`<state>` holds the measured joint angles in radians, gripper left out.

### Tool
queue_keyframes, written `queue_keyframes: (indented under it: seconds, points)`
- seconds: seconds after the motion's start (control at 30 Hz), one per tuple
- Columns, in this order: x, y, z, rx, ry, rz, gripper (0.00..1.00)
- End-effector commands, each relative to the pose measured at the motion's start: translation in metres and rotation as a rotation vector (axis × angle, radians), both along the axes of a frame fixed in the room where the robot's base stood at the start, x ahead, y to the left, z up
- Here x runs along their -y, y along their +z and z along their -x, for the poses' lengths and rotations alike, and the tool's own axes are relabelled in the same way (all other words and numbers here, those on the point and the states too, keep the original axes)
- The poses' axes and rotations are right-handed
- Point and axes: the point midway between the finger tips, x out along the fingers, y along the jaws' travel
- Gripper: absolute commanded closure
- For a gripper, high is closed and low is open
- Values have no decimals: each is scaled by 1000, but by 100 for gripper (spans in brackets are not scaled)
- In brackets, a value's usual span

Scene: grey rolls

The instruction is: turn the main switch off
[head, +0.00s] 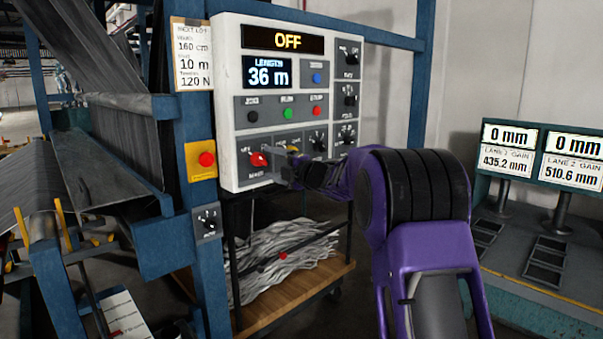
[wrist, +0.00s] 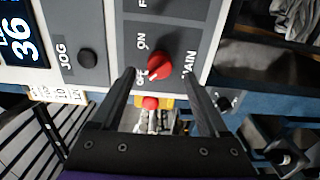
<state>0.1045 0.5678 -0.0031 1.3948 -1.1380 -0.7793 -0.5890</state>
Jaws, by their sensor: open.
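The main switch is a red rotary knob (head: 258,159) at the lower left of the white control panel (head: 228,120). In the wrist view the knob (wrist: 158,65) has ON and OFF labels beside it, and its white mark appears to point toward OFF. The display (head: 285,40) at the panel's top reads OFF. My gripper (head: 279,158) is open in front of the panel, close to the knob. In the wrist view my gripper (wrist: 158,76) has one fingertip on each side of the knob, which shows just past the tips. Contact cannot be told.
A red push button on a yellow plate (head: 196,174) and a small dial (head: 208,221) sit on the blue post left of the panel. A black JOG button (wrist: 87,59) is left of the knob in the wrist view. A cart (head: 300,297) with grey material stands below.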

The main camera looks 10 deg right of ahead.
Motion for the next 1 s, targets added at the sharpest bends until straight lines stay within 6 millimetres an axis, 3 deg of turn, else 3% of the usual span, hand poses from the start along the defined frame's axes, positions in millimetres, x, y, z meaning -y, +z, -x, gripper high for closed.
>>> queue_keyframes:
  seconds: [0.3,0.5,0.7,1.0]
  points:
    - [43,1,64,1,-4,1,22]
    - [65,0,96,1,-4,1,22]
    - [74,0,112,0,-1,1,22]
    - [76,0,114,1,0,1,22]
